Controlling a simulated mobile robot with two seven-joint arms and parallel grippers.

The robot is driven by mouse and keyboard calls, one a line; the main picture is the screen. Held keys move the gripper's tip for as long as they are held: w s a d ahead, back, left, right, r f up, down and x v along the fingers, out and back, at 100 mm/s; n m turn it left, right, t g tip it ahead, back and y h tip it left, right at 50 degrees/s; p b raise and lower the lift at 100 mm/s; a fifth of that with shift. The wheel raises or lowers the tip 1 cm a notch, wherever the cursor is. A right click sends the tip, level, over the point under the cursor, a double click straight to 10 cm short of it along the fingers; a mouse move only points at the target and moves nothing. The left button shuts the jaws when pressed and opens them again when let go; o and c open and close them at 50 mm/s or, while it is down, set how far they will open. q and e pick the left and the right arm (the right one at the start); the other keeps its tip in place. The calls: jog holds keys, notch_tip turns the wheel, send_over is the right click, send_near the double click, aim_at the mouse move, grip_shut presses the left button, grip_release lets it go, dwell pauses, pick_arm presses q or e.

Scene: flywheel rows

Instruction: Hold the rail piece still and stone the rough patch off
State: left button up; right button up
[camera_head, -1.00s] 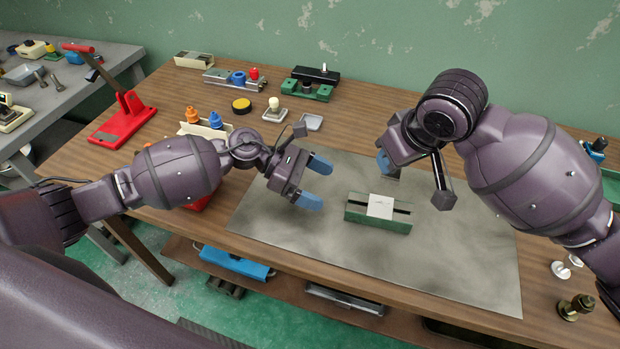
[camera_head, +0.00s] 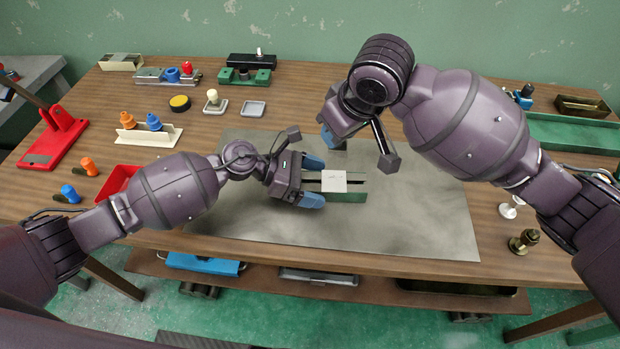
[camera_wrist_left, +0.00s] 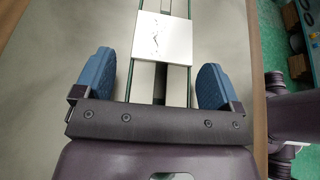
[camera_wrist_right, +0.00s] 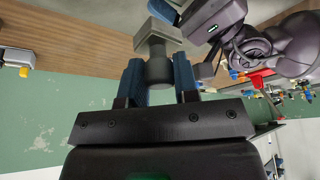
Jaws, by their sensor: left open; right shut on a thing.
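The rail piece (camera_head: 349,196) is a long green block with a dark groove, lying on the grey mat. A pale square plate (camera_head: 333,181) sits across its top; the left wrist view shows dark scratch-like marks on this plate (camera_wrist_left: 163,38). My left gripper (camera_head: 314,181) is open, its blue fingers on either side of the rail's left end, with gaps showing in the left wrist view (camera_wrist_left: 155,78). My right gripper (camera_head: 331,139) is behind the rail, shut on the round grip of a grey block-shaped tool (camera_wrist_right: 158,45). The tool is mostly hidden in the head view.
The grey mat (camera_head: 420,220) is clear in front and to the right. A red tray (camera_head: 118,180) and a cream holder with orange and blue knobs (camera_head: 150,135) stand left. Small fixtures line the back. Brass and white knobs (camera_head: 524,241) stand at the right.

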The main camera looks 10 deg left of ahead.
pick_arm(q)
jog(key=c, duration=1.2)
jog(key=o, duration=0.6)
jog(key=shift+c, duration=1.4)
